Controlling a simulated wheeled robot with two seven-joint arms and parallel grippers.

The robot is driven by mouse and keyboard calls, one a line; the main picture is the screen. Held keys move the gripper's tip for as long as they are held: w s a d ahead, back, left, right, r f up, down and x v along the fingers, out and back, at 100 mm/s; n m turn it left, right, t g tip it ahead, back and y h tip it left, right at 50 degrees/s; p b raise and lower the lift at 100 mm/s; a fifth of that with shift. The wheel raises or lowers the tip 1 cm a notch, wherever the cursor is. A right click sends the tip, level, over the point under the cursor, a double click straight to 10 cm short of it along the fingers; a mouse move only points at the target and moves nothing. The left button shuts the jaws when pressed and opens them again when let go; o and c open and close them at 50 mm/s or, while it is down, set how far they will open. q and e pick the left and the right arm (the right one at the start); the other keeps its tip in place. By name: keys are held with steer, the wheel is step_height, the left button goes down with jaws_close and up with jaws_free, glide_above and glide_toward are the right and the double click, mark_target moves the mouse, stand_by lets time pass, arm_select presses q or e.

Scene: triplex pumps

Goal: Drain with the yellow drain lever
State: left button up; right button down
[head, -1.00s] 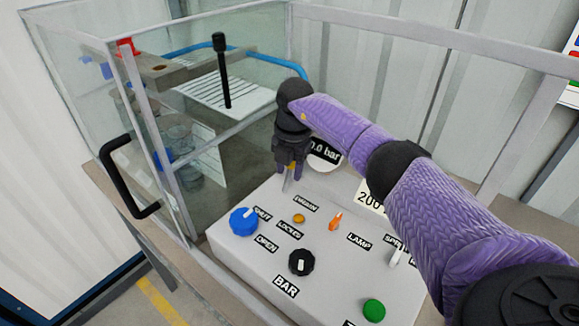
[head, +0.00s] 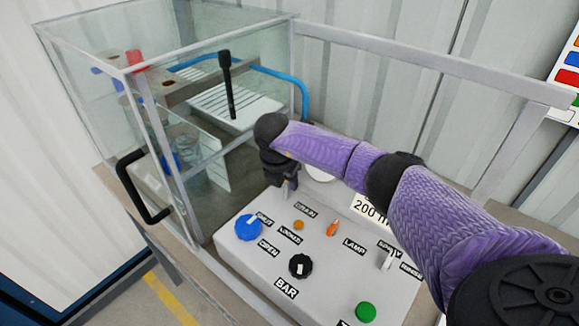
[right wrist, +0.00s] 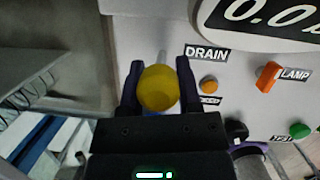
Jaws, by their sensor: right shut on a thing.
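The yellow drain lever shows its round yellow knob (right wrist: 158,88) in the right wrist view, between the two dark fingers of my right gripper (right wrist: 158,72). The fingers are shut on the knob. In the head view my right gripper (head: 283,182) points down at the back left of the grey control panel (head: 245,262), beside the DRAIN label (head: 306,210). There a short part of the pale lever stem (head: 285,194) shows below the fingers, and the knob is mostly hidden. My left gripper is not in view.
The panel carries a blue knob (head: 248,228), a black BAR knob (head: 300,266), an orange LAMP switch (head: 332,228) and a green button (head: 365,312). A glass case with a black door handle (head: 142,186) stands at the left. My right arm crosses above the panel.

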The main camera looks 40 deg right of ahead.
steer(key=shift+s+a+r+h+p, duration=0.1)
steer(key=shift+a+h+p, duration=0.3)
steer(key=shift+h, duration=0.3)
steer(key=shift+s+a+f+t+h, duration=0.1)
steer(key=shift+a+f+t+h, duration=0.1)
steer(key=shift+a+t+h, duration=0.4)
steer(key=shift+h, duration=0.4)
steer(key=shift+s, duration=0.1)
